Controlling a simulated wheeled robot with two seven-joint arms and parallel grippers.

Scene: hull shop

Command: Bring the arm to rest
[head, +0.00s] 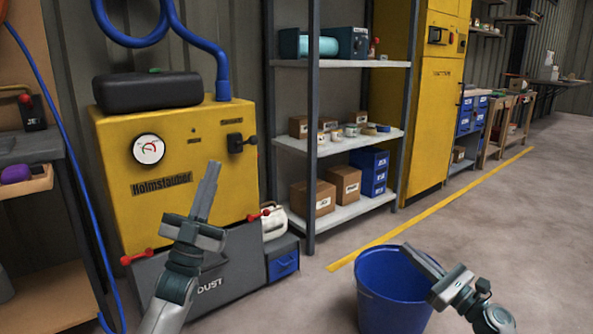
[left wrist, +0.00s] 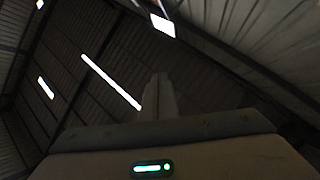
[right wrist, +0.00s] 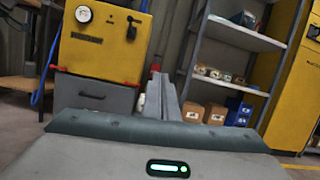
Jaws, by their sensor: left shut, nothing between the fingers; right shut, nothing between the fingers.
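My left gripper (head: 208,190) is shut and empty. It points up in front of the yellow dust collector (head: 195,165), and its closed fingers (left wrist: 156,95) also show against the dark roof in the left wrist view. My right gripper (head: 422,262) is shut and empty. In the head view it overlaps the right side of the blue bucket (head: 378,290); I cannot tell whether they touch. In the right wrist view its closed fingers (right wrist: 162,97) point towards the dust collector and the shelf.
A grey shelf (head: 345,138) with boxes stands behind, beside a yellow cabinet (head: 410,100). A workbench (head: 40,148) stands at the left edge. A blue hose (head: 222,75) rises from the dust collector. The floor (head: 500,220) at the right is clear.

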